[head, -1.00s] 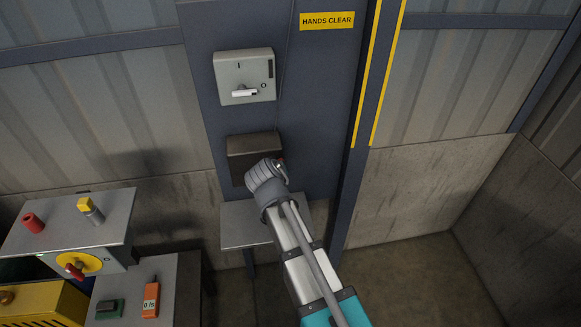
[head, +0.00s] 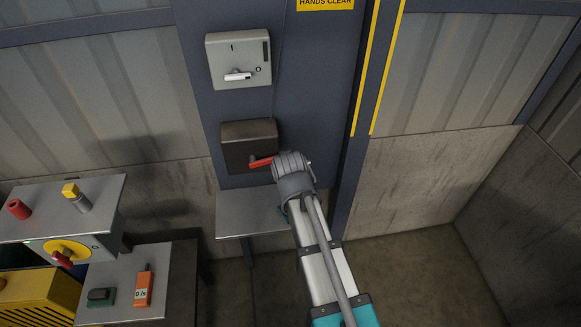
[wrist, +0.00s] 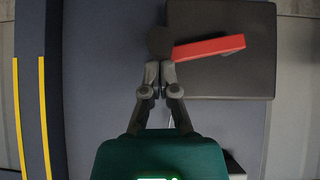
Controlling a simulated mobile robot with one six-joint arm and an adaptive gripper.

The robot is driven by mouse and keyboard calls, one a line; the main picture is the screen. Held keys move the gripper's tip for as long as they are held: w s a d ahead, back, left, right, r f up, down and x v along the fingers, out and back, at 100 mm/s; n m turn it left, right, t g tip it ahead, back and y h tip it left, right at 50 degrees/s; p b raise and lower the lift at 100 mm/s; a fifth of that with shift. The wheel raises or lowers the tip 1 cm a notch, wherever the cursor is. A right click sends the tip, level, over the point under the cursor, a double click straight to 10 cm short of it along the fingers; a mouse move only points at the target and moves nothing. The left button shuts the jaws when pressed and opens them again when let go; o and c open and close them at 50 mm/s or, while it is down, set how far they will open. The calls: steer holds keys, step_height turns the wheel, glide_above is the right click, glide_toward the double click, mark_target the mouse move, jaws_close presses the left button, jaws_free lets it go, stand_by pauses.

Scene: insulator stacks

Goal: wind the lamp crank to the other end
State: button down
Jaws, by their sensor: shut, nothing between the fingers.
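The crank is a red arm (head: 262,161) on the front of a dark box (head: 236,134), fixed to a blue-grey panel. In the wrist view the red arm (wrist: 210,47) runs left across the dark box (wrist: 225,80) to a dark round knob (wrist: 159,42) past the box's edge. My gripper (wrist: 159,70) is shut and empty, its fingertips just below the knob in that view. I cannot tell whether they touch it. In the head view my gripper (head: 292,165) is at the right of the box and hides the knob end and its own fingertips.
A light grey switch box (head: 240,55) with a white handle is above the dark box. A metal shelf (head: 245,212) is below it. At the left stand a bench (head: 65,205) with red and yellow parts and a lower table (head: 125,310). Floor at the right is clear.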

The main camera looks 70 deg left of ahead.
steer(key=shift+w+f+b, duration=0.15)
steer(key=shift+f+b, duration=0.25)
steer(key=shift+f, duration=0.1)
steer(key=shift+w+f+b, duration=0.15)
steer(key=shift+f+b, duration=0.25)
steer(key=shift+f, duration=0.1)
steer(key=shift+w+r, duration=0.1)
steer(key=shift+w, duration=0.05)
steer(key=w+a+r+p+v, duration=0.1)
steer(key=w+p+v, duration=0.1)
steer(key=p+v, duration=0.9)
steer(key=shift+w+d+r, duration=0.2)
steer(key=shift+d+r, duration=0.35)
steer(key=shift+r, duration=0.35)
steer(key=shift+w, duration=0.1)
